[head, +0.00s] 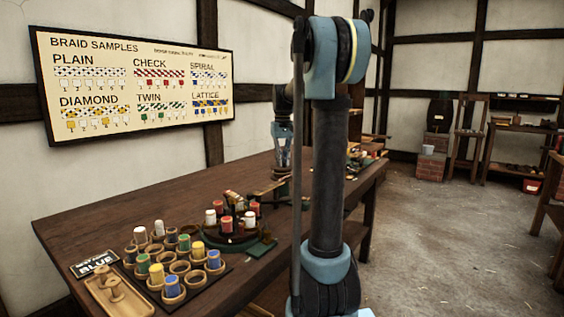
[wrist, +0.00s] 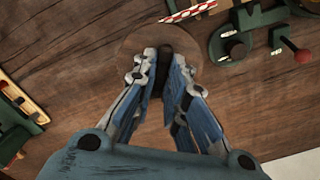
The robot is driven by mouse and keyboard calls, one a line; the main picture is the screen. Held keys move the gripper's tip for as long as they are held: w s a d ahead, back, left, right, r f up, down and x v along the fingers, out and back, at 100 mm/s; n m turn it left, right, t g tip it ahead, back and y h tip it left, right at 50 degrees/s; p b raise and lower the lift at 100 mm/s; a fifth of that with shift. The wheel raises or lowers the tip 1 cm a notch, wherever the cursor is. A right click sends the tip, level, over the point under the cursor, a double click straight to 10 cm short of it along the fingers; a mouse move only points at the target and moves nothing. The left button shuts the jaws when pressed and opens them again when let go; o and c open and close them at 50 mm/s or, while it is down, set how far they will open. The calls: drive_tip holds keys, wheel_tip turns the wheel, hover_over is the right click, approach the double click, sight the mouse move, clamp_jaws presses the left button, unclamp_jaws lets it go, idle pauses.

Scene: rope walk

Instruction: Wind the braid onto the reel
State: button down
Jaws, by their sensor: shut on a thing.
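My gripper (wrist: 163,62) is shut on a dark upright post (wrist: 165,60) above a round brown wooden disc (wrist: 131,42). Post and disc look like the reel; the fingers hide part of them. A red-and-white braid (wrist: 188,11) shows at the top edge of the wrist view, just beyond the disc. I cannot tell whether it touches the disc. In the head view my gripper (head: 282,160) points down over the far part of the workbench, and what it holds is too small to make out.
A green fixture (wrist: 267,32) with a red knob stands right of the disc. On the workbench (head: 85,210) are a round stand with bobbins (head: 222,232), a rack of colored bobbins (head: 170,285) and a wooden tray (head: 112,293). A braid sample board (head: 140,85) hangs behind. Open floor lies right.

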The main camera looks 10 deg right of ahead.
drive_tip(key=shift+m, duration=0.3)
drive_tip(key=c, duration=1.6)
unclamp_jaws()
drive_tip(key=shift+r, duration=0.15)
wheel_tip(320, 180, up, 12)
drive_tip(key=shift+f, duration=0.2)
drive_tip(key=shift+w+r, duration=0.1)
